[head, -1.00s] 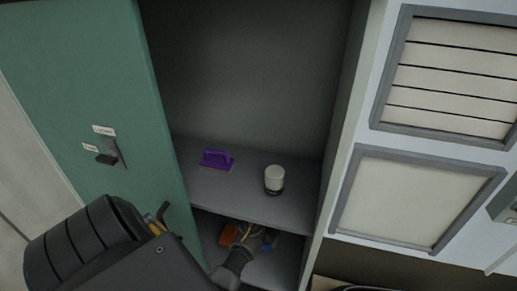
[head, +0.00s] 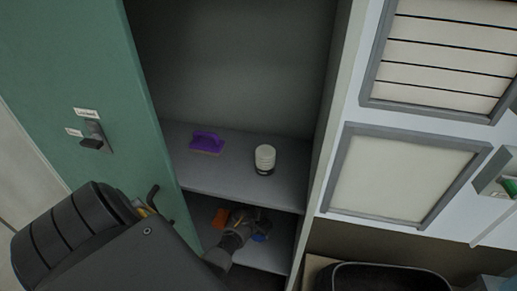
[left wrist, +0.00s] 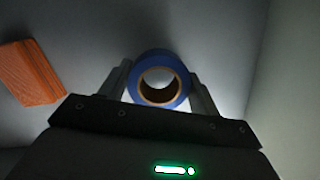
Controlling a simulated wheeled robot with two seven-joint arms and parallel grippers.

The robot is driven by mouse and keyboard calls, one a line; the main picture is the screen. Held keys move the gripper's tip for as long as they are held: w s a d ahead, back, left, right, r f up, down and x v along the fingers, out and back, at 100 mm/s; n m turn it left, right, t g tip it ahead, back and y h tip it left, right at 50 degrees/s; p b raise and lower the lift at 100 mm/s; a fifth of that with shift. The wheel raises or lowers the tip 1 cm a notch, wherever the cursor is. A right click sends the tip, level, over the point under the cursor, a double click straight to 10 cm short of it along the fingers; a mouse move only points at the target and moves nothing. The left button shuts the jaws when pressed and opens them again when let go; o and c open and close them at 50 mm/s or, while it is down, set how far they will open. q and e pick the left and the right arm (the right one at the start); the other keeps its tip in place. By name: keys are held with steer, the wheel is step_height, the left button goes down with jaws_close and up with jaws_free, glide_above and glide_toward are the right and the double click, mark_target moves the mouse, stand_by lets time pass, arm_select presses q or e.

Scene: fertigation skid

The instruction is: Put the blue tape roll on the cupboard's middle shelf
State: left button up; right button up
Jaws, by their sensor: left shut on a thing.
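The blue tape roll (left wrist: 160,62) shows in the left wrist view with its hole toward the camera, between the two fingers of my left gripper (left wrist: 160,88), which is shut on it. In the head view my left gripper (head: 248,222) reaches into the cupboard's lower compartment, and only a bit of the blue roll (head: 259,237) shows beside it. The roll is at or close to the lower shelf (head: 270,259); contact is not clear. My right gripper is out of view.
The orange block (left wrist: 30,73) lies left of the roll on the lower shelf. The green door (head: 70,60) is open at left. A dark bin (head: 385,277) is at lower right.

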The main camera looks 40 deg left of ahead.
arm_select(q)
steer(key=shift+a+f, duration=0.1)
steer(key=shift+f, duration=0.6)
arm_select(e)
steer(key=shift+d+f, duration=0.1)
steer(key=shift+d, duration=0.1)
arm_select(q)
steer(key=shift+f, duration=0.1)
steer(key=o, duration=1)
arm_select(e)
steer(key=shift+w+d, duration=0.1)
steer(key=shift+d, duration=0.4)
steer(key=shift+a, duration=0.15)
